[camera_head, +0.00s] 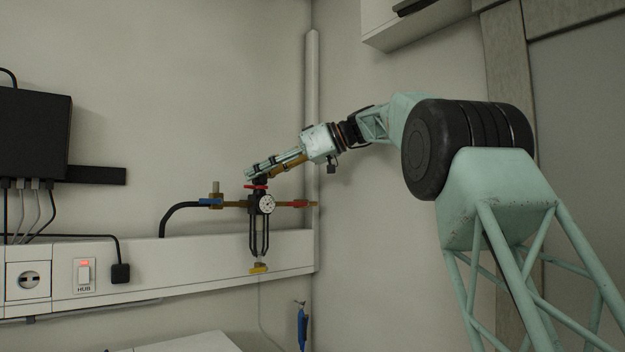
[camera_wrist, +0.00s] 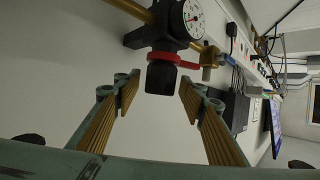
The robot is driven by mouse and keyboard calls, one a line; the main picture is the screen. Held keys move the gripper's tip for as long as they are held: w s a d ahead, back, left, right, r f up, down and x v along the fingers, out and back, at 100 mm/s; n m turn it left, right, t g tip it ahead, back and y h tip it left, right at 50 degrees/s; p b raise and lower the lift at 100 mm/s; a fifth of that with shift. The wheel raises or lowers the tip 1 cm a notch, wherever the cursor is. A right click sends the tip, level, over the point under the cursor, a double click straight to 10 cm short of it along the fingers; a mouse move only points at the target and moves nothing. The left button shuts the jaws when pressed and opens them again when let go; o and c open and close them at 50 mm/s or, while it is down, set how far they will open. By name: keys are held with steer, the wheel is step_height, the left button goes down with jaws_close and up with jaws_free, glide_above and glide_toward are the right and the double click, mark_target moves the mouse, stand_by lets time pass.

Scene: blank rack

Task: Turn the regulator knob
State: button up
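The regulator (camera_head: 257,222) is a black body with a round white gauge (camera_head: 267,204), mounted on a brass pipe at the wall. A red ring (camera_head: 255,187) sits at its top, with the black knob (camera_head: 261,181) just above it. In the wrist view the black knob (camera_wrist: 161,79) shows below the red ring (camera_wrist: 172,59) and the gauge (camera_wrist: 189,18). My gripper (camera_head: 252,173) is beside the top of the regulator. Its two brass-padded fingers (camera_wrist: 159,90) are apart, one on each side of the knob, with visible gaps. I cannot tell how deep the knob sits between them.
A wall ledge (camera_head: 190,266) runs behind and below the regulator, with a socket (camera_head: 28,281) and a switch (camera_head: 84,274). A black hose (camera_head: 175,214) joins the pipe at left. A black box (camera_head: 34,132) with cables hangs further left. A blue-handled tool (camera_head: 302,325) hangs below.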

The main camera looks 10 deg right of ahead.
steer(key=shift+m+t+h+b, duration=0.7)
steer(key=shift+m+t+b, duration=0.75)
steer(key=shift+b, duration=0.3)
steer(key=shift+s+r+m+t+h, duration=0.1)
steer(key=shift+m+t+h, duration=0.9)
steer(key=shift+m+t, duration=0.25)
steer(key=shift+m+t+h+p, duration=0.8)
steer(key=shift+m+h+p, duration=0.25)
steer(key=shift+p, duration=0.2)
steer(key=shift+m+t+h+p, duration=0.8)
steer(key=shift+m+h+p, duration=0.85)
steer(key=shift+p, duration=1.7)
